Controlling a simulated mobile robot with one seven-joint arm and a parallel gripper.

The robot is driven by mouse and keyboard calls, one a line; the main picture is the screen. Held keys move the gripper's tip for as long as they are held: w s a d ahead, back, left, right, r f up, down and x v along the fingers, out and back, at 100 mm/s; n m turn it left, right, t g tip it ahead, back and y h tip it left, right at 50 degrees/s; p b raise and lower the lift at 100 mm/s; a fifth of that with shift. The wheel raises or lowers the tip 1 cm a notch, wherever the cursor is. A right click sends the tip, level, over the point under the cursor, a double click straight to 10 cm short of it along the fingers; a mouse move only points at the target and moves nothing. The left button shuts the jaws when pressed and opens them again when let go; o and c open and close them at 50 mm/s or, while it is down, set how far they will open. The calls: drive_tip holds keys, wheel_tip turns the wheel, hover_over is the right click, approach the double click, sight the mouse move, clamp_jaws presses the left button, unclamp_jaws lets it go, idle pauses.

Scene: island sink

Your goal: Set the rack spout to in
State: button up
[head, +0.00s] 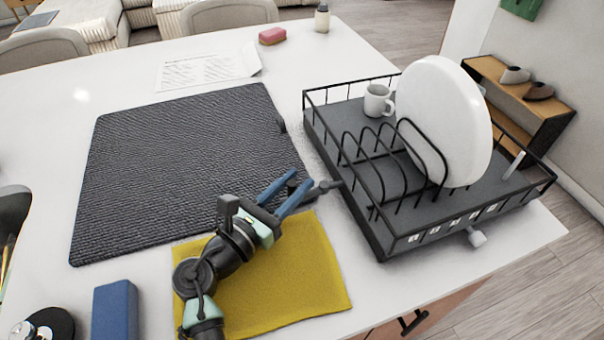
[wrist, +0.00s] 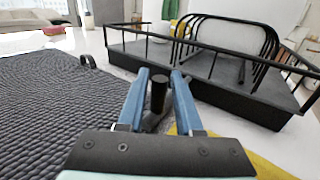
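The black wire dish rack (head: 372,222) stands on the right part of the white counter. A small dark spout (head: 322,188) with a rounded end sticks out from its left side, towards my gripper. My gripper (head: 300,179) is open just left of the spout, with its two blue fingers pointing at it. In the wrist view a dark upright stub, apparently the spout's end (wrist: 158,95), shows between the open fingers (wrist: 160,74). Gaps show on both sides of it, and I cannot tell whether either finger touches it.
A white plate (head: 440,120) and a mug (head: 378,100) stand in the rack. A yellow cloth (head: 300,275) lies under my arm. A dark woven mat (head: 180,165) covers the counter to the left. A blue block (head: 115,310) stands at the front left. A light knob (head: 477,238) sits at the rack's front.

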drive_tip(key=shift+x, duration=1.3)
clamp_jaws()
idle(0.5)
